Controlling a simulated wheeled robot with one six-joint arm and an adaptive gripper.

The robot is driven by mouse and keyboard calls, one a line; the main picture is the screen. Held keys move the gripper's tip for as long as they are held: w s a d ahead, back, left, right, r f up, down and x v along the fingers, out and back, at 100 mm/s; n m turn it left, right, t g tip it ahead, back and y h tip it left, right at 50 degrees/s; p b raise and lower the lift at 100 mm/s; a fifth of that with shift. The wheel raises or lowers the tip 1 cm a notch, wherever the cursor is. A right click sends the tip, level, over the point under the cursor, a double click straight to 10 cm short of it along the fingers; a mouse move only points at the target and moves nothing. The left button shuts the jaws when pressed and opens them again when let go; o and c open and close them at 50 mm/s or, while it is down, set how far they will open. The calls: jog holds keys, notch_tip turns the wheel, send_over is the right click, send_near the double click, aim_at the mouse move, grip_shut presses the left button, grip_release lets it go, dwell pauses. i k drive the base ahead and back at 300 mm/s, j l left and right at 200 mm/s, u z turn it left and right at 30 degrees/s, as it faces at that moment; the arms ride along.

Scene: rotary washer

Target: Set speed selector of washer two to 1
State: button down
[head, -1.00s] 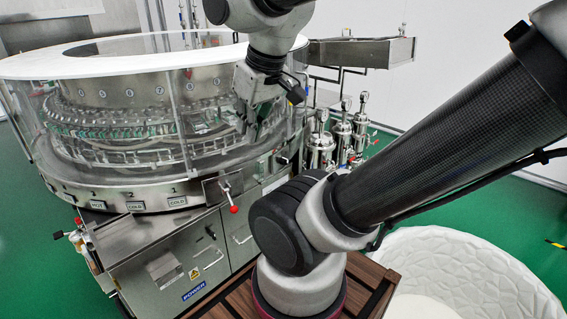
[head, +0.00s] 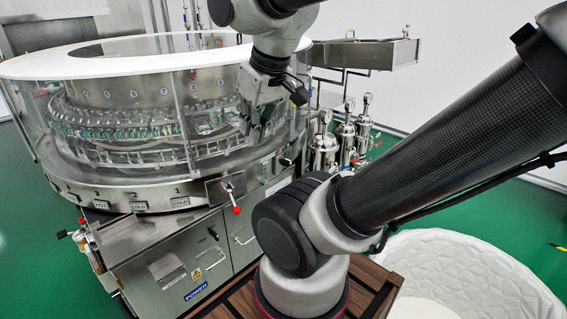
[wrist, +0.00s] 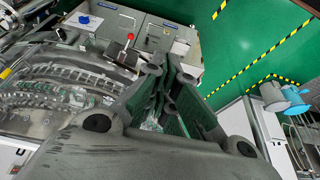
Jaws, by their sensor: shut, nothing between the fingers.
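The rotary washer (head: 120,193) stands at the left in the head view, a round steel machine with clear panels and a white top ring. Its lower rim carries the numbers 1, 2 and 3 above small HOT and COLD plates (head: 139,206). A lever with a red knob (head: 236,210) is on its front; a red knob also shows in the wrist view (wrist: 131,37). I cannot make out which part is the speed selector of washer two. My gripper (head: 254,143) is shut and empty, pointing down in front of the clear panels at the washer's right side.
A steel cabinet with a POWER label (head: 196,292) is below the rim. Steel filter housings (head: 323,150) stand right of the washer. A white basin (head: 450,245) is at lower right. Green floor (wrist: 238,45) with yellow-black tape shows in the wrist view.

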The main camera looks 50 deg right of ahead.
aim_at(286, 162)
jog(key=i+l+z, duration=0.1)
jog(key=i+z, duration=0.15)
jog(key=z, duration=0.15)
jog(key=i+z, duration=0.35)
jog(key=i+j+z, duration=0.1)
jog(key=z, duration=0.3)
jog(key=i, duration=0.1)
